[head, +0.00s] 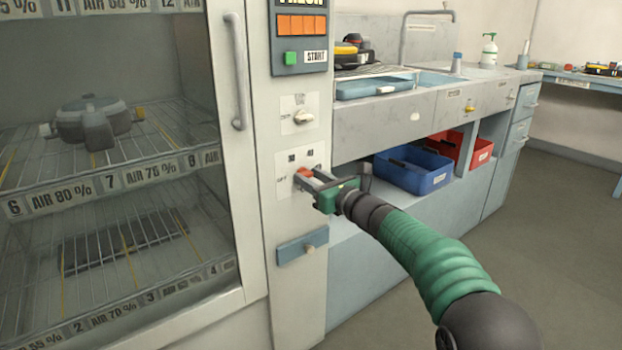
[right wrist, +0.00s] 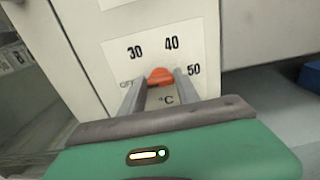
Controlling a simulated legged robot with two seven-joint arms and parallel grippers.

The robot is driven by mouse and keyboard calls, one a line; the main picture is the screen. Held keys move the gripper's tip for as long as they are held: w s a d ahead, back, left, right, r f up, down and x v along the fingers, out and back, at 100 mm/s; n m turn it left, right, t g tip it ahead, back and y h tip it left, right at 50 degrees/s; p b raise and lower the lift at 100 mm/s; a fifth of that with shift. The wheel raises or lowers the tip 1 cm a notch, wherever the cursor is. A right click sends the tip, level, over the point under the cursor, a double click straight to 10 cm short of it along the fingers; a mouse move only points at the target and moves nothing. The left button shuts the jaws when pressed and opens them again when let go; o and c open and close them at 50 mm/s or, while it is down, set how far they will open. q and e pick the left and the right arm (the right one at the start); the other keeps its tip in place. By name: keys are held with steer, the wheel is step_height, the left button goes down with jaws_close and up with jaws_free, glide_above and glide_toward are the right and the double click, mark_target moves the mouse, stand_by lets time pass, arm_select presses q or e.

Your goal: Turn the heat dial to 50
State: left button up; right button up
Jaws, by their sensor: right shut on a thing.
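The heat dial is an orange knob (right wrist: 160,76) on a white plate marked OFF, 30, 40, 50 and °C in the right wrist view. In the head view the orange dial (head: 304,173) sits on the cabinet's narrow front panel. My right gripper (head: 310,178) reaches it from the right, with its green body just off the panel. In the right wrist view its two grey fingers (right wrist: 160,88) are shut on the knob, one on each side. The fingers partly hide the knob, and I cannot tell which mark it points to. My left gripper is not in view.
A glass-doored cabinet (head: 237,70) with wire racks stands at left. Above the dial are another knob (head: 302,117) and a green START button (head: 291,58); a blue latch plate (head: 302,246) is below. Blue bin (head: 428,180) and red bin (head: 480,152) sit under the counter.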

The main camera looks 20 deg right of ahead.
jaws_close()
